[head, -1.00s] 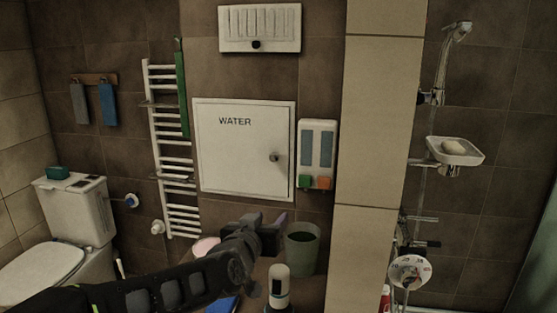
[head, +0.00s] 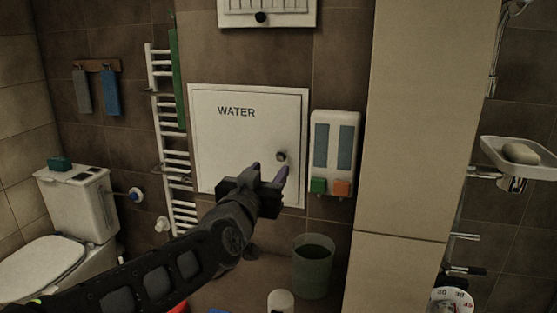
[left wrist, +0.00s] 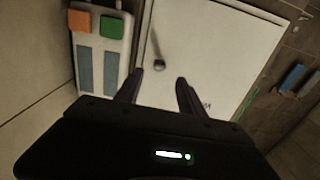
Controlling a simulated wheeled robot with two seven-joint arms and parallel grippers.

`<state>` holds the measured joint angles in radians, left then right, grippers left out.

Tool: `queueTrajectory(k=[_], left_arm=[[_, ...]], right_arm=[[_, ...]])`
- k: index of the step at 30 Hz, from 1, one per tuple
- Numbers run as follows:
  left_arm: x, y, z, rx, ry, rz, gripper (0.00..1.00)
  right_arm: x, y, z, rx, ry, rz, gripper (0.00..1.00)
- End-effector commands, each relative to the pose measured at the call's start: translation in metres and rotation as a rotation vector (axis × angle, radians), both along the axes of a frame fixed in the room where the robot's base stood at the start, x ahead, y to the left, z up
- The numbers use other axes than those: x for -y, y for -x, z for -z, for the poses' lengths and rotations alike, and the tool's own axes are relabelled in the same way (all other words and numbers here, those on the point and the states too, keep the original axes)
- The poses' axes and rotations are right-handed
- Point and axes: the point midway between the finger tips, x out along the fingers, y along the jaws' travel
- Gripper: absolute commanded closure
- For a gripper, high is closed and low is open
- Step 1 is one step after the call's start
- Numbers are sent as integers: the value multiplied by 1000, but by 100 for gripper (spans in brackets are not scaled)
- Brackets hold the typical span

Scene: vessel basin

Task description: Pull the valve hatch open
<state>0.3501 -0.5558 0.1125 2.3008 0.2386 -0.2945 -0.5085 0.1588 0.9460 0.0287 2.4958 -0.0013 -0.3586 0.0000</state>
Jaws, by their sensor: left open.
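The valve hatch (head: 225,145) is a white square door marked WATER on the brown tiled wall, and it looks shut. Its small round knob (head: 281,156) is on the right side. My left gripper (head: 270,172) is open and empty, in front of the hatch's lower right part, just below the knob in the head view. In the left wrist view the hatch (left wrist: 215,55) appears upside down. The knob (left wrist: 159,65) lies beyond the two open fingertips (left wrist: 160,76), apart from them. My right gripper is not in view.
A white dispenser (head: 335,130) with green and orange buttons hangs close right of the hatch. A tiled pillar (head: 410,120) stands further right. A white towel rail (head: 170,130) is at left. A grey-green bin (head: 313,268) is below.

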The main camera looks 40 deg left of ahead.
Motion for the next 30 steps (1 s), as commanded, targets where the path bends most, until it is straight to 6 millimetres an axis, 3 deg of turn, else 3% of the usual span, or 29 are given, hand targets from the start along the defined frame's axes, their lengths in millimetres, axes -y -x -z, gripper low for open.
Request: queueTrajectory(k=[15,25,30], left_arm=[[-22,-64,0,-1,0,0,54],[-24,-68,0,1,0,0,54],[-24,-68,0,0,0,0,67]], right_arm=[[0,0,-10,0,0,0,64],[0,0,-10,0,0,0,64],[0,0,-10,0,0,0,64]])
